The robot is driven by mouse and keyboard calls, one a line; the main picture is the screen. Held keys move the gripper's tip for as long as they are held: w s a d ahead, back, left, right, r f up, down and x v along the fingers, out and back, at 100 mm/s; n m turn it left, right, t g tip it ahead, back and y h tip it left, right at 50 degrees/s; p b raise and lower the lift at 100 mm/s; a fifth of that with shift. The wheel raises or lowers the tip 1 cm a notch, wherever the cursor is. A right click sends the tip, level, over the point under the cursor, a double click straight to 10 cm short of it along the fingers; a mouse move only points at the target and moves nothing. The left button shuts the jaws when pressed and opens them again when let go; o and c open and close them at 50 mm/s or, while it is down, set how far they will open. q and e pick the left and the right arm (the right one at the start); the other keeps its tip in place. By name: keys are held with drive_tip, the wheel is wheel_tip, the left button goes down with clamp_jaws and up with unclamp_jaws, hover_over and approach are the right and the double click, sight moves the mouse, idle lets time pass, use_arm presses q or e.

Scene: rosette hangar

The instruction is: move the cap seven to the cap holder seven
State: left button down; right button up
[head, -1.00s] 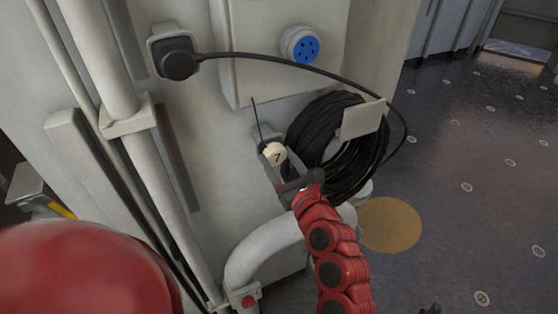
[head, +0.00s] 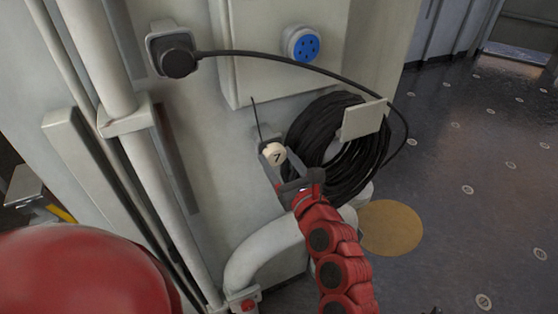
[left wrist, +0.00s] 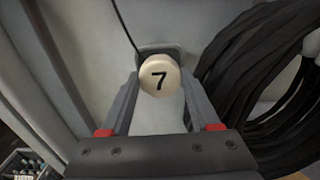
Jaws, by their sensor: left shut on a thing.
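The cap seven (head: 274,154) is a round cream cap marked with a black 7, with a thin dark cord running up from it. It also shows in the left wrist view (left wrist: 160,76). My left gripper (head: 278,162) is shut on it, one finger on each side. In the left wrist view, a grey bracket (left wrist: 158,48), which looks like the cap holder seven, is on the wall right behind the cap. The cap hides most of it, and I cannot tell whether the cap is seated in it or just in front. My right gripper is not seen.
A coil of black cable (head: 330,140) hangs just right of the cap, behind a pale plate (head: 363,121). A blue socket (head: 306,46) is on the box above. A black plug (head: 178,60) sits upper left. A thick pale pipe (head: 262,252) bends below.

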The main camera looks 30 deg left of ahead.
use_arm(q)
drive_tip(key=shift+w+a, duration=0.35)
drive_tip(key=shift+a, duration=0.05)
drive_tip(key=shift+c, duration=0.2)
unclamp_jaws()
drive_tip(key=shift+s, duration=0.1)
drive_tip(key=shift+d, duration=0.1)
